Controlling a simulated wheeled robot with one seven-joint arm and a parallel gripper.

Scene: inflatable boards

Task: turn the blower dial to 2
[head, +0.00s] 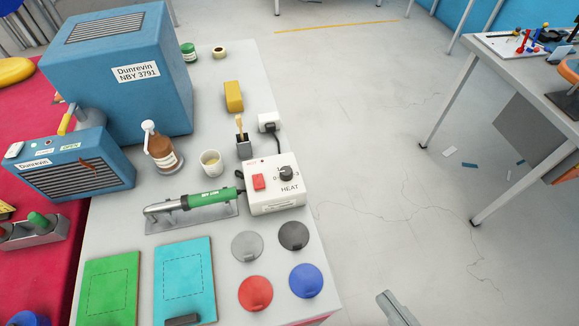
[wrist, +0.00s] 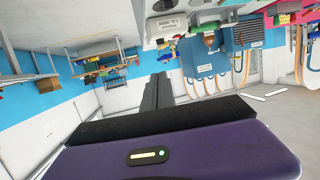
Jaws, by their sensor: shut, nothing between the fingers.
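The white control box (head: 274,197) marked HEAT sits at the right edge of the grey table. On its top are a black dial (head: 286,173) with small numbers around it and a red switch (head: 259,181). The dial's pointer is too small to read surely. A green hot-air tool (head: 205,199) lies on a metal rest left of the box. My gripper (head: 388,297) shows at the bottom of the head view, right of the table and well apart from the box. In the wrist view my gripper's dark fingers (wrist: 158,88) are together and empty.
Round discs in grey, black, red (head: 255,293) and blue (head: 306,281) lie in front of the box. A white plug (head: 269,122) and a brush pot (head: 243,145) stand behind it. The floor (head: 390,220) right of the table is open.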

